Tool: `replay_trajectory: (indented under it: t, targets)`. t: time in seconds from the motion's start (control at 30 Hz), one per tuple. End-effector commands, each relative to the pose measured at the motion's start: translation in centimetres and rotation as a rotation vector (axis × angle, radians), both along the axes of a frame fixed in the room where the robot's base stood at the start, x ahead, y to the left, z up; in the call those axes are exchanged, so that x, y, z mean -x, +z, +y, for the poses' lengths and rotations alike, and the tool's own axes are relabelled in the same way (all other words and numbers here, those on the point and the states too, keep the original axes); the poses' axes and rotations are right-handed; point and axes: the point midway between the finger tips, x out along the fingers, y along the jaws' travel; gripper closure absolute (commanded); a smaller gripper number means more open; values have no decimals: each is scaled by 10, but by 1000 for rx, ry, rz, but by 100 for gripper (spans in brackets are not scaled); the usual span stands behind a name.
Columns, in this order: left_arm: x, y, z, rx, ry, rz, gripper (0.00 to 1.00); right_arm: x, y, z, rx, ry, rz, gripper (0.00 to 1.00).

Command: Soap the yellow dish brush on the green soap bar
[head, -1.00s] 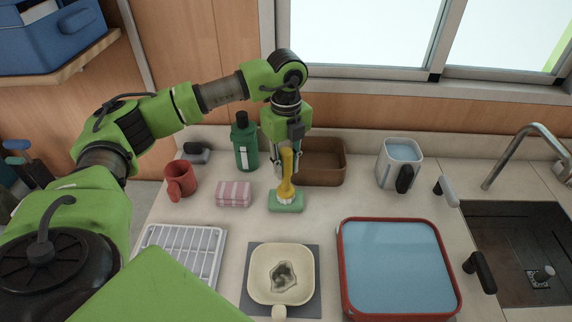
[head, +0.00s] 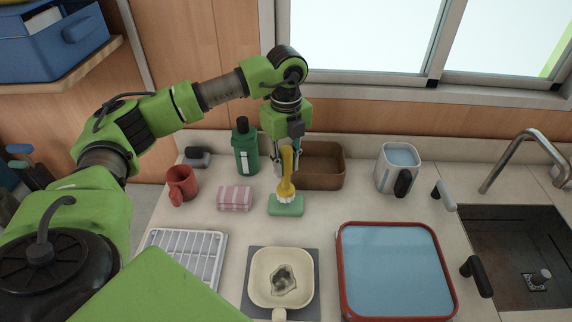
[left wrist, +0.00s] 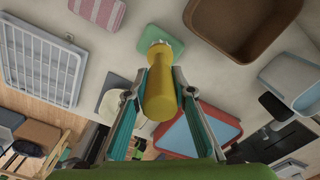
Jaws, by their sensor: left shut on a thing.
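The yellow dish brush (head: 286,177) stands nearly upright in my left gripper (head: 287,160), bristles down. Its white bristles are at the top of the green soap bar (head: 286,206) and appear to touch it. In the left wrist view the brush's yellow handle (left wrist: 160,92) lies between the two fingers of the left gripper (left wrist: 159,100), with the green soap bar (left wrist: 168,36) beyond the bristles. The fingers are shut on the handle. My right gripper is not in view.
A pink striped sponge (head: 234,198) lies left of the soap, and a brown bin (head: 325,181) stands behind it. A cream dish with a dark stain (head: 262,278) is in front. A red-rimmed basin of water (head: 341,262), a red mug (head: 181,184) and a green bottle (head: 246,150) stand around.

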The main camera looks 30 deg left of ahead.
Motion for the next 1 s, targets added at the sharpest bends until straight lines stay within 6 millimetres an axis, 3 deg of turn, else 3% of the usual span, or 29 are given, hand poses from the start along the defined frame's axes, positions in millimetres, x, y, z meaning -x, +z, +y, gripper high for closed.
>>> replay_trajectory:
  t: [0.5, 1.0]
  targets:
    - [0, 43, 0, 1, 0, -2, 99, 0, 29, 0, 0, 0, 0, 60]
    - [0, 43, 0, 1, 0, -2, 99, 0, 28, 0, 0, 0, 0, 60]
